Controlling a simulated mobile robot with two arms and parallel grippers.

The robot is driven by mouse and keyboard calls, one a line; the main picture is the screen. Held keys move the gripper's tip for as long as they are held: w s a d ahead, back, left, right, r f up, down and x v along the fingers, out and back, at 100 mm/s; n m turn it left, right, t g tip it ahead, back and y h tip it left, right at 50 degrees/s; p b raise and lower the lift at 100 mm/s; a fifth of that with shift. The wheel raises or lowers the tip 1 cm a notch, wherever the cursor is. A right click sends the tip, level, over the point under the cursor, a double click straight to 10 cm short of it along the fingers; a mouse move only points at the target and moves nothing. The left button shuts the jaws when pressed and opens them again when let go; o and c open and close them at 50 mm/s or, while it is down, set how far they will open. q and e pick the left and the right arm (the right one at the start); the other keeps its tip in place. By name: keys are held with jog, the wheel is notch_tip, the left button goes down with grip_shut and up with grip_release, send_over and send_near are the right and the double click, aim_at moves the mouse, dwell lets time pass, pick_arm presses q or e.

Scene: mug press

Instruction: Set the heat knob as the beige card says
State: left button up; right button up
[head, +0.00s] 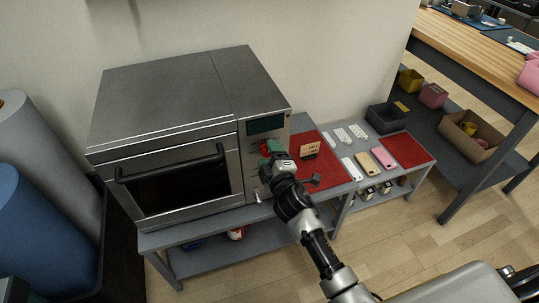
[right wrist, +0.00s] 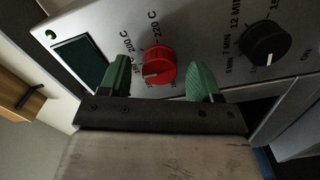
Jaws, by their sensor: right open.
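The heat knob (right wrist: 160,66) is red, with a white pointer mark toward the lower left in the right wrist view. Temperature labels in C surround it; 200 C is legible. In the head view the red knob (head: 265,147) shows just past my right gripper (head: 275,160). In the right wrist view my right gripper (right wrist: 162,80) is open, its green fingers on either side of the red knob, with gaps visible. Whether the fingers touch it cannot be told. The beige card (head: 310,149) stands on the red mat; its writing is too small to read.
A black timer knob (right wrist: 265,45) with MIN labels sits beside the red knob. The panel belongs to a steel oven-like press (head: 180,130) with a dark display (head: 265,124). Phone-shaped items and a grey bin (head: 387,117) lie on the low table to the right.

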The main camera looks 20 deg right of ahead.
pick_arm(q)
jog(key=shift+s+a+f, duration=0.1)
jog(key=shift+s+f, duration=0.55)
jog(key=shift+f, duration=0.05)
pick_arm(e)
jog(key=s, duration=1)
jog(key=shift+s+d, duration=0.2)
jog(key=shift+s, duration=0.1)
